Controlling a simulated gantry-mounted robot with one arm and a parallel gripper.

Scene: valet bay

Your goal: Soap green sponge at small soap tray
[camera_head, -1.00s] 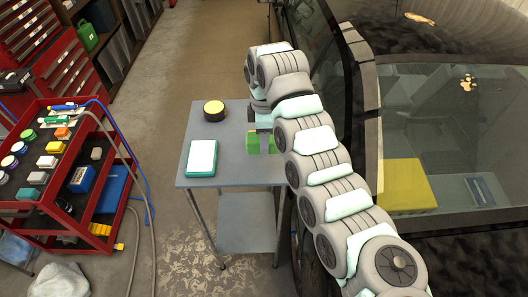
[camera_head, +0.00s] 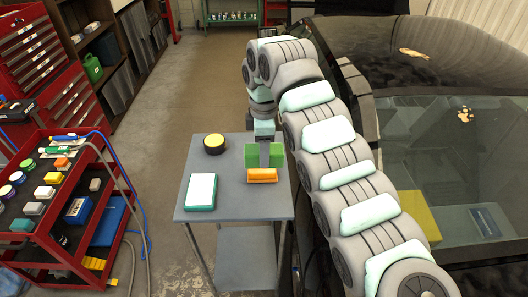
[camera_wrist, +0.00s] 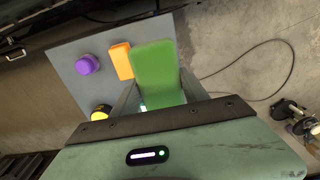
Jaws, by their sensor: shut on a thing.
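The green sponge (camera_head: 251,154) is between the fingers of my gripper (camera_head: 265,156), over the right part of the grey table (camera_head: 235,203). In the wrist view the green sponge (camera_wrist: 155,70) fills the space between the fingers of my gripper (camera_wrist: 160,92), which is shut on it. It looks held above the tabletop, but the height is hard to tell. A white-topped tray with a teal rim (camera_head: 200,192), which looks like the small soap tray, lies flat at the front left of the table, apart from the sponge.
An orange block (camera_head: 262,175) lies close in front of the green sponge. A round yellow-topped black thing (camera_head: 214,143) stands behind the tray. A purple round thing (camera_wrist: 87,64) shows in the wrist view. A red cart (camera_head: 45,230) stands left, a car (camera_head: 455,130) right.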

